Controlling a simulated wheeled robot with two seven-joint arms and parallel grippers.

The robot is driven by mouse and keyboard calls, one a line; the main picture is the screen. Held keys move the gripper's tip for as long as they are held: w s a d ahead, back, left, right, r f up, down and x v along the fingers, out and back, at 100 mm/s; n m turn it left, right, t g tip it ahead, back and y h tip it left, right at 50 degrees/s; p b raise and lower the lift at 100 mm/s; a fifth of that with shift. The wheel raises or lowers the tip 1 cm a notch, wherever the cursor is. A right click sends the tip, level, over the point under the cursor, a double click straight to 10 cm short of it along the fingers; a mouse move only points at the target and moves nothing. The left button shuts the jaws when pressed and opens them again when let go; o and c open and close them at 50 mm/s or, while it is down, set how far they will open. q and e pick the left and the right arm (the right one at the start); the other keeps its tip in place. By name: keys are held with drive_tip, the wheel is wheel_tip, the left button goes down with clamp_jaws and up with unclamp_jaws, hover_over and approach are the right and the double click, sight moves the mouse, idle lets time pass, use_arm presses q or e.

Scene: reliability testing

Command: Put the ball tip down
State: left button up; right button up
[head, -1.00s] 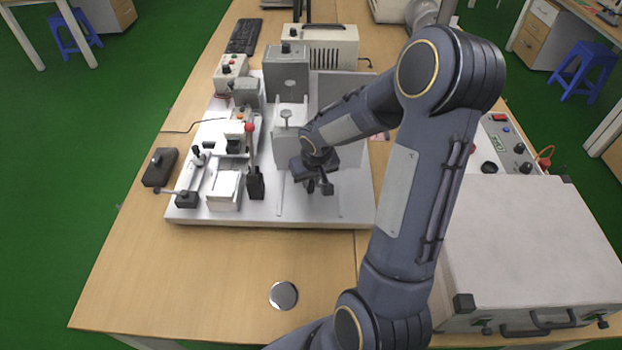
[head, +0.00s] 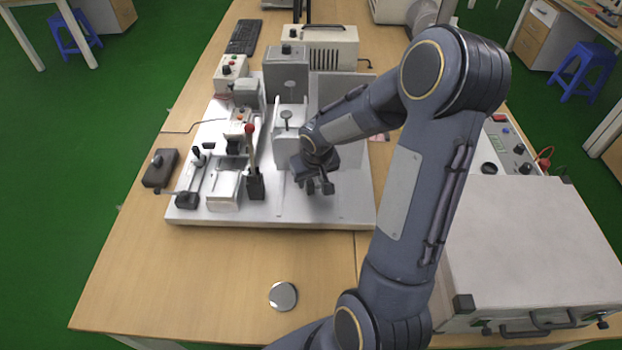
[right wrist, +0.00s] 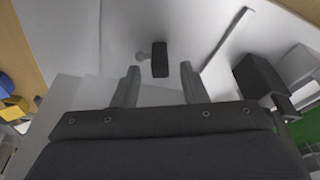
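A lever with a red ball tip (head: 249,128) stands upright on a black base (head: 255,186) on the pale metal plate (head: 290,212), left of my right gripper in the head view. My right gripper (head: 319,187) is low over the plate and points down. In the right wrist view its two fingers (right wrist: 159,70) are apart. My left gripper is not in view.
A grey post device (head: 287,146) stands just left of the right gripper. White blocks and small levers (head: 225,190) crowd the plate's left part. A large pale case (head: 530,240) stands at right. The table front is clear except a round silver disc (head: 283,296).

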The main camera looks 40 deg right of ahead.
drive_tip(key=v, duration=1.1)
drive_tip(key=s+a+r+n+t+y, duration=0.1)
drive_tip(key=s+a+r+y, duration=0.1)
drive_tip(key=s+a, duration=0.5)
drive_tip(key=s+a+r+n+t+y, duration=0.1)
drive_tip(key=s+a+r+y, duration=0.1)
drive_tip(key=s+a, duration=0.6)
drive_tip(key=shift+s+r+t+y, duration=0.3)
drive_tip(key=shift+s+y, duration=0.1)
drive_tip(key=shift+s, duration=0.25)
